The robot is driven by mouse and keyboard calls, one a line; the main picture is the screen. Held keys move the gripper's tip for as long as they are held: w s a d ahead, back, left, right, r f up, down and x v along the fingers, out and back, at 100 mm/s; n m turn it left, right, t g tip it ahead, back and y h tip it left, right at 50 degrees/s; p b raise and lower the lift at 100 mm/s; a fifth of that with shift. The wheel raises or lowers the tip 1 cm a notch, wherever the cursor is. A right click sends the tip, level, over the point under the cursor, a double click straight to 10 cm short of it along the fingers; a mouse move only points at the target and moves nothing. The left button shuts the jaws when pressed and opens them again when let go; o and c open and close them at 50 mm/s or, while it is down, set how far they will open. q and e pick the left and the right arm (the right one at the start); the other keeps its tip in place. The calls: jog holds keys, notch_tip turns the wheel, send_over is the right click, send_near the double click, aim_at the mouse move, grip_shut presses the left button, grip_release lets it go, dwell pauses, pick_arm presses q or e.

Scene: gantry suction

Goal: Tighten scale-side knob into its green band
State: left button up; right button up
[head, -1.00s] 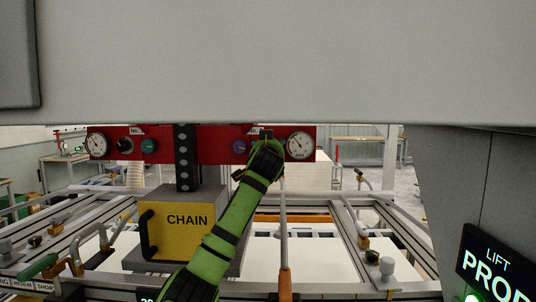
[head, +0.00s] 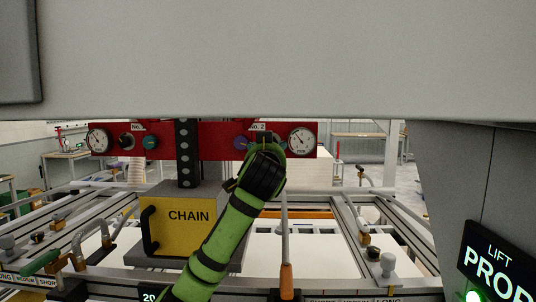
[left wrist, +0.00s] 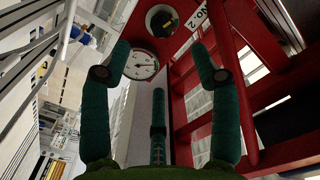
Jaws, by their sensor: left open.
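A red panel (head: 214,141) carries two stations. The right one, labelled No. 2, has a white dial gauge (head: 301,140), a purple knob (head: 241,143) and a dark knob mostly hidden behind my left gripper (head: 266,146). In the left wrist view the gauge (left wrist: 142,64) lies between my left gripper's (left wrist: 161,58) green fingers, which are spread apart and empty. A dark round knob (left wrist: 162,20) sits beyond the fingertips, apart from them. The gauge's green band is too small to read. I cannot tell which station is the scale side. My right gripper is out of view.
The left station has a gauge (head: 97,141), a dark knob (head: 126,142) and a teal knob (head: 150,142). A rod with an orange handle (head: 286,277) stands right of my arm. A grey beam (head: 280,60) spans above.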

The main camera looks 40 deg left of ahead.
pick_arm(q)
jog(key=s+a+r+n+g+y+b, duration=0.1)
jog(key=s+a+n+y+b, duration=0.1)
jog(key=a+n+b, duration=0.5)
jog(key=s+a+r+n+g+y+b, duration=0.1)
jog(key=s+a+n+b, duration=0.3)
jog(key=n, duration=0.4)
jog(key=w+d+f+n+t+h+b, duration=0.25)
jog(key=w+d+b, duration=0.35)
jog(key=w+d, duration=0.3)
jog(key=p+x, duration=0.5)
jog(key=x, duration=0.3)
jog(key=shift+a+r, duration=0.3)
jog(key=shift+w+g+h, duration=0.1)
jog(key=shift+g+h, duration=0.15)
